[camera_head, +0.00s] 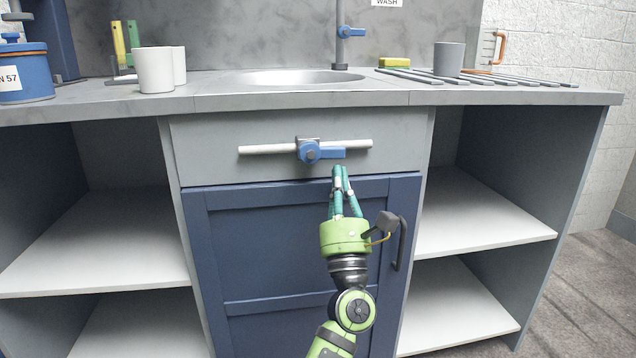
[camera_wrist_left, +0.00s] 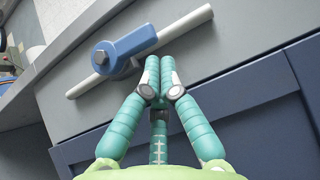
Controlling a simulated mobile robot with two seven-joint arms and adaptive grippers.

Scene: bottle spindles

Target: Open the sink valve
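In the left wrist view the blue valve (camera_wrist_left: 134,42) is at the upper middle, just beyond the fingertips. My left gripper (camera_head: 341,170) is just below the lever's right end, its fingers pointing up. The fingers look closed together, with nothing between them, in the wrist view (camera_wrist_left: 159,72). Whether they touch the lever is unclear. My right gripper is not in view.
The sink basin (camera_head: 290,77) is in the counter (camera_head: 240,99) above, with white cups (camera_head: 154,70) left and a grey cup (camera_head: 449,58) right. A blue cabinet door (camera_head: 265,240) with a dark handle (camera_head: 401,243) is below. Open shelves (camera_head: 478,214) flank it.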

